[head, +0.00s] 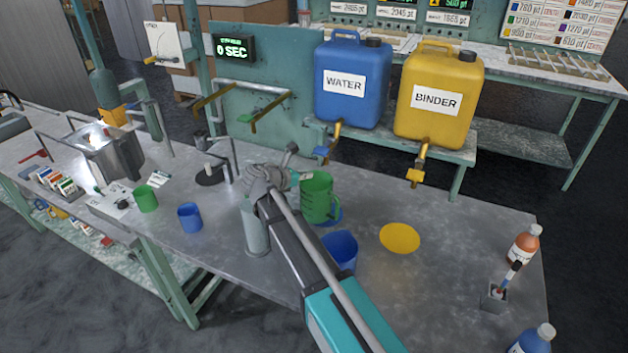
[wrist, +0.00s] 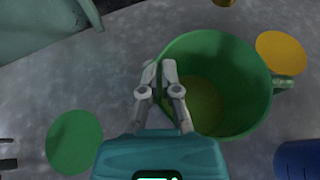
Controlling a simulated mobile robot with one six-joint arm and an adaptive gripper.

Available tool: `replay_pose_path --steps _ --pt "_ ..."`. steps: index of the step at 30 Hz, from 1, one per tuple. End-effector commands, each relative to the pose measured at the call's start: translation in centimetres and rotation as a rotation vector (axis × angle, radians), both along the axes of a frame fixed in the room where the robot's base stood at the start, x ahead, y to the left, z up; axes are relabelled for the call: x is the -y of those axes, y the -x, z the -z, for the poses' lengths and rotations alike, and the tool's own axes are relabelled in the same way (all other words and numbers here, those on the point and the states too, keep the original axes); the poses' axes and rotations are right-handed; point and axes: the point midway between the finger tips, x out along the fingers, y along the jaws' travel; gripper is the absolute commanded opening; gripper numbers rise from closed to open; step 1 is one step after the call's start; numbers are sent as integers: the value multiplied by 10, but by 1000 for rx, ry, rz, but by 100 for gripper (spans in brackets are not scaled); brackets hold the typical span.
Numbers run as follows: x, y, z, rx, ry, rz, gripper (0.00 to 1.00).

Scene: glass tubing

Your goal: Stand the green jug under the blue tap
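The green jug (head: 317,196) is upright, with its handle to the right, over a blue disc (head: 333,218) on the bench. I cannot tell whether its base touches the disc. The blue tap (head: 323,152) hangs from the blue WATER container, above and behind the jug. My gripper (wrist: 160,72) is at the jug's left rim in the wrist view, one finger inside and one outside, closed on the wall. In the head view my arm hides most of my gripper.
A blue jug (head: 340,246) stands close in front, near my arm. A yellow disc (head: 400,238) lies to the right, a green disc (wrist: 74,142) to the left in the wrist view. The yellow BINDER container (head: 438,95) has its own yellow tap (head: 416,172). Bottles stand far right.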

Motion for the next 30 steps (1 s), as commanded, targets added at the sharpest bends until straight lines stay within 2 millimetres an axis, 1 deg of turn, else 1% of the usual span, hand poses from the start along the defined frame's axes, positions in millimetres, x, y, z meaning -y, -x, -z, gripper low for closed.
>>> replay_pose_path --steps 11,18,22,25,30 --pt "1 -2 2 0 0 0 0" --pt "16 -19 16 0 0 1 0" --pt "22 -26 25 1 -1 -1 0" --pt "24 -29 28 0 0 -1 0" --pt "25 -30 28 0 0 -2 0"
